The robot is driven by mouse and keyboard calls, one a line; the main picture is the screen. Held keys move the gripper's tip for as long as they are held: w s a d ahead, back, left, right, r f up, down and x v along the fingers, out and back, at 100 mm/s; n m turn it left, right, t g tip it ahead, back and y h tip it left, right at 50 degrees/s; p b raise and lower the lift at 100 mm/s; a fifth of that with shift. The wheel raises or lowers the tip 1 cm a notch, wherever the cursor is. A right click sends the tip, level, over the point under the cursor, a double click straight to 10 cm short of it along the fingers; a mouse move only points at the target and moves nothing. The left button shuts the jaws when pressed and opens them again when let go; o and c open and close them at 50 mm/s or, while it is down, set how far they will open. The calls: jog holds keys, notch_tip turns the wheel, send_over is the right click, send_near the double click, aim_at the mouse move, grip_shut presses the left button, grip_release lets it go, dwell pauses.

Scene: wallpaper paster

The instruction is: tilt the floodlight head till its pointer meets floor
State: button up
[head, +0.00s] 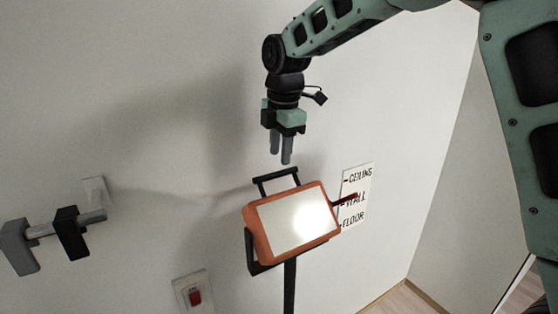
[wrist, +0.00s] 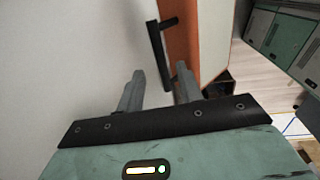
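The floodlight head (head: 258,236) is an orange box with a bright pale face, tilted on a black stand (head: 290,285). A black handle (head: 276,181) rises from its top edge. The red pointer (head: 346,200) sticks out on the right, its tip at the WALL line of the label plate (head: 363,178), which reads CEILING, WALL, FLOOR downward. My gripper (head: 281,160) points down just above the handle, empty, its fingers a little apart. In the wrist view the handle (wrist: 158,58) and orange housing (wrist: 184,35) lie beyond the fingertips (wrist: 159,76); no contact shows.
A wall switch with a red rocker (head: 195,297) is below left of the lamp. A grey and black bar fixture (head: 45,232) projects from the wall at far left, by a white plate (head: 96,191). Bare wall surrounds the gripper.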

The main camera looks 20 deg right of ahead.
aim_at(279, 172)
jog(key=shift+w+f+p, duration=0.15)
jog(key=shift+f+p, duration=0.1)
jog(key=shift+f, duration=0.95)
jog(key=shift+w+f+p, duration=0.1)
jog(key=shift+f+p, duration=0.1)
jog(key=shift+f, duration=0.95)
grip_shut()
